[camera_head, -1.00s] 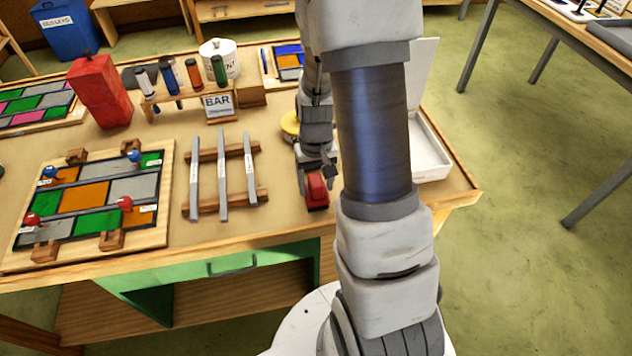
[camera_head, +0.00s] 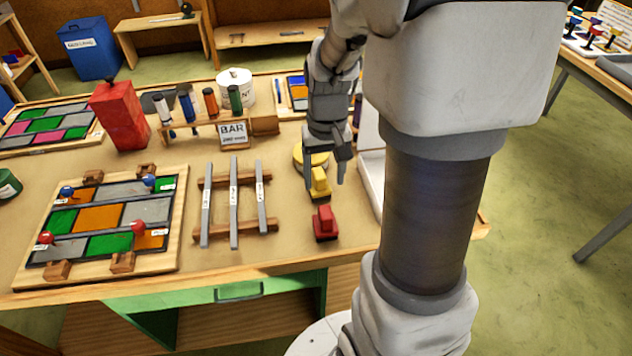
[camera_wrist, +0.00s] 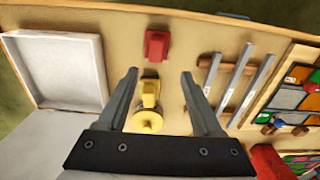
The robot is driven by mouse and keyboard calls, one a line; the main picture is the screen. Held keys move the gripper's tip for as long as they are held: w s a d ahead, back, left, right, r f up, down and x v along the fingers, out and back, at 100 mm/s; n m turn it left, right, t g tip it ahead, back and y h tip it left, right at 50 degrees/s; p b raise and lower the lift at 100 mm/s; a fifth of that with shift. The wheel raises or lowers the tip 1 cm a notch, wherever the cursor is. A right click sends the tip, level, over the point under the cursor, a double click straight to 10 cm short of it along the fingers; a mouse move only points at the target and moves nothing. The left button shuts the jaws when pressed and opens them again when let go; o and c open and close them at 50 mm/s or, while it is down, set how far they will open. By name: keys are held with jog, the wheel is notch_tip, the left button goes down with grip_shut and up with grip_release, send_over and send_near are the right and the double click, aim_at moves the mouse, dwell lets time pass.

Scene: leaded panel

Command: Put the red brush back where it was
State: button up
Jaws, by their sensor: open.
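The red brush (camera_head: 325,223) stands on the bench top, right of the rack of grey bars and near the front edge. It also shows in the wrist view (camera_wrist: 156,45), beyond my fingertips. My gripper (camera_head: 325,178) is open and empty, raised above the bench behind the red brush and apart from it. In the wrist view its fingers (camera_wrist: 160,73) point toward the red brush. A yellow brush (camera_head: 320,184) stands behind the red one, and in the wrist view it appears between my fingers (camera_wrist: 149,92). No marked place for the red brush is visible.
A round yellow item (camera_wrist: 148,121) is beside the yellow brush. The bar rack (camera_head: 237,228) and leaded panel (camera_head: 98,278) are to the left. A white tray (camera_wrist: 101,70) is to the right, partly hidden by my arm in the head view. Bare bench surrounds the red brush.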

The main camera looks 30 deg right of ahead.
jog(key=s+a+r+n+t, duration=0.1)
jog(key=s+a+r+t, duration=0.1)
jog(key=s+a+r, duration=0.3)
jog(key=s+a+r+n+t, duration=0.2)
jog(key=s+a+r, duration=0.3)
jog(key=r, duration=0.5)
jog(key=shift+s+t, duration=0.6)
jog(key=shift+s, duration=0.4)
jog(key=shift+d, duration=0.2)
